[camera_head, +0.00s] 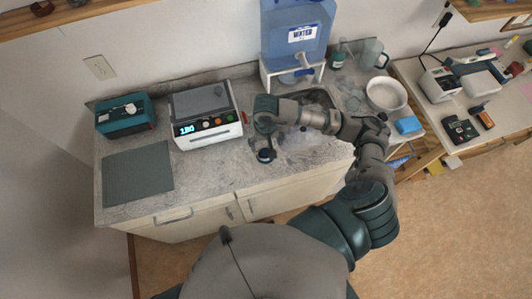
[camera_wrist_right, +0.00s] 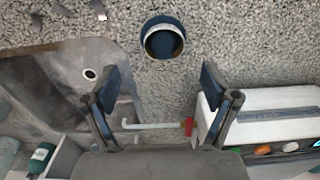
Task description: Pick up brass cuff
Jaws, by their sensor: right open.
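The cuff is a short ring with a pale rim and dark blue inside, lying on the speckled grey counter in the right wrist view (camera_wrist_right: 163,39). In the head view my right gripper (camera_head: 266,138) hangs over the counter between the white device and the sink. A small dark round shape by its fingertips there appears to be the ring (camera_head: 266,156). My left gripper is not in view.
A white device with a lit display (camera_head: 208,134) stands left of my right gripper. The sink (camera_head: 318,98), partly behind my arm, and the blue water tank (camera_head: 298,35) lie right and behind. A grey mat (camera_head: 138,174) and a teal box (camera_head: 125,115) are at the far left.

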